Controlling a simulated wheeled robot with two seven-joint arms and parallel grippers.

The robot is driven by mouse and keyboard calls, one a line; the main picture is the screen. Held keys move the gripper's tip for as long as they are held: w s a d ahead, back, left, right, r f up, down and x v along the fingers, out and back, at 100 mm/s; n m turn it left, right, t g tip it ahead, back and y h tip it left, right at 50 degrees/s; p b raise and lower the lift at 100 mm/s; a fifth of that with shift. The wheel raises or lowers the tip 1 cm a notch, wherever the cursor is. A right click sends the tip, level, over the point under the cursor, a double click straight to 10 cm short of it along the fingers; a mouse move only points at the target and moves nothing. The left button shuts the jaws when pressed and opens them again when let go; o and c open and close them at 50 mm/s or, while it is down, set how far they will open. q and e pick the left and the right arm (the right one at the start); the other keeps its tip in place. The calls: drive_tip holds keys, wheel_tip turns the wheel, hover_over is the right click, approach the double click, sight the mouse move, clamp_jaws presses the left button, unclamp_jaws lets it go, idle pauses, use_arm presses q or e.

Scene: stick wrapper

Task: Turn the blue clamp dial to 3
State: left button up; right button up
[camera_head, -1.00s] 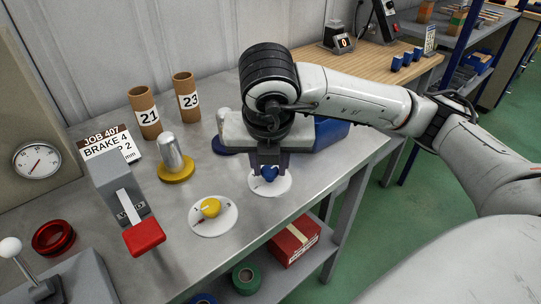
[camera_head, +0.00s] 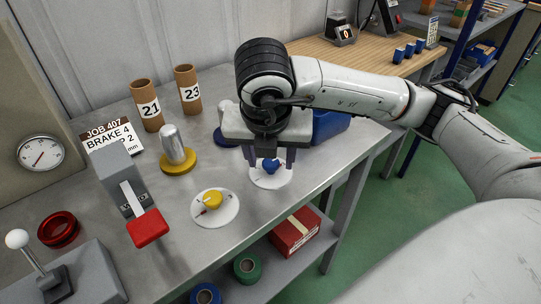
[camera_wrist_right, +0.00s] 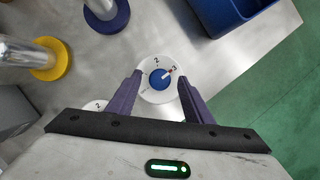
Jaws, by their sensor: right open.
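The blue clamp dial (camera_head: 270,167) sits on a round white plate (camera_head: 262,182) near the bench's front right edge. In the right wrist view the dial (camera_wrist_right: 158,80) shows a pale pointer with a red-orange tip (camera_wrist_right: 168,73), directed at the printed 3 (camera_wrist_right: 174,68). A 2 is printed to the left of that. My right gripper (camera_head: 271,162) is open directly above the dial. Its two purple fingers stand apart on either side of the dial, empty, also in the wrist view (camera_wrist_right: 160,79). My left gripper is not in view.
A yellow dial (camera_head: 212,199) on a white plate lies to the left. A metal post on a yellow base (camera_head: 177,162), a red-handled lever (camera_head: 148,228) and a red ring (camera_head: 58,229) stand farther left. A blue bin (camera_head: 330,127) is behind the arm at right.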

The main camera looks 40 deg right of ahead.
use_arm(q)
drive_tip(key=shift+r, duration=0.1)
use_arm(e)
drive_tip(key=shift+r, duration=0.2)
use_arm(q)
drive_tip(key=p, duration=0.1)
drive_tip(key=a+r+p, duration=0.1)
drive_tip(key=p, duration=0.1)
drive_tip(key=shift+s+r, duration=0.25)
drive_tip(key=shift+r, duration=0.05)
use_arm(e)
drive_tip(key=v, duration=1)
drive_tip(key=shift+a+f, duration=0.1)
